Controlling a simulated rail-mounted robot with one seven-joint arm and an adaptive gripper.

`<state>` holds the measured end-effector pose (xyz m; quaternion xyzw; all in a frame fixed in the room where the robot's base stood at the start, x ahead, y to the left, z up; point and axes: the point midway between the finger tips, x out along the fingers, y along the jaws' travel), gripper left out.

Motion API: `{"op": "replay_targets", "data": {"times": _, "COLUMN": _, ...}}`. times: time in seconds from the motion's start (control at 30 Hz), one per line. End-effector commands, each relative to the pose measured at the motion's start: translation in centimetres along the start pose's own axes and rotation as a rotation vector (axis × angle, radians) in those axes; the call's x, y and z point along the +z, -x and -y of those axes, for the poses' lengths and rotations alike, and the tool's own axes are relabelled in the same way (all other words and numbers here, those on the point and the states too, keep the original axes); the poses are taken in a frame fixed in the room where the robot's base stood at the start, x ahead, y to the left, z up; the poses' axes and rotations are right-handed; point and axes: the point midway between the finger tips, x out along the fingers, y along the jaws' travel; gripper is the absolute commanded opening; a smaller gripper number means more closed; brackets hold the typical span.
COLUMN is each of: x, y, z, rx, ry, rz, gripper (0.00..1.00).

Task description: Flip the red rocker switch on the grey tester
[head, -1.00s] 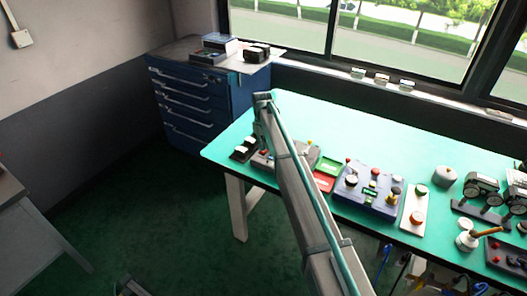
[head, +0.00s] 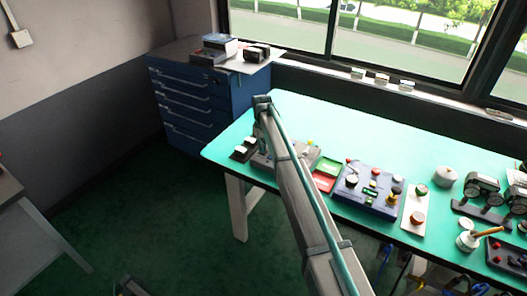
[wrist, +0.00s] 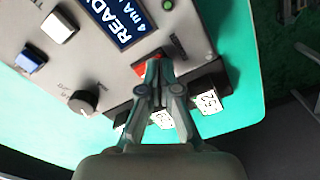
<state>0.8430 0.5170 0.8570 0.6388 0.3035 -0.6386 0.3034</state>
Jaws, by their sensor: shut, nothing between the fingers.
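The grey tester (wrist: 115,72) fills the upper middle of the wrist view, with a blue display reading "READY" (wrist: 125,18), a black knob (wrist: 83,101) and a small green light (wrist: 168,4). In the head view the tester (head: 262,159) is partly hidden by my arm. The red rocker switch (wrist: 140,69) shows only as bits of red around my fingertips. My gripper (wrist: 156,66) is shut and empty, its tips over the rocker; I cannot tell whether they touch it or which way it is tipped. The gripper is hidden in the head view.
A white switch (wrist: 60,26) and a blue-and-white switch (wrist: 30,62) sit on the tester. Dark blocks with white labels (wrist: 208,101) stand close by its edge. In the head view, red and green trays (head: 326,174) and a blue box (head: 368,190) lie to the right.

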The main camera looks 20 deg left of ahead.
Motion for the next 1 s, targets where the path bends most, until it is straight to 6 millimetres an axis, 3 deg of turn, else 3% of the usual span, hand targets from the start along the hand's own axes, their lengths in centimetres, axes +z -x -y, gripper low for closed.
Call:
{"op": "replay_targets", "data": {"times": 0.47, "x": 0.0, "y": -0.2, "z": 0.0, "rx": -0.001, "ry": 0.0, "rz": 0.002, "gripper": 0.0}}
{"op": "replay_targets", "data": {"times": 1.0, "x": 0.0, "y": 3.6, "z": 0.0, "rx": 0.0, "ry": 0.0, "rz": 0.0, "gripper": 0.0}}
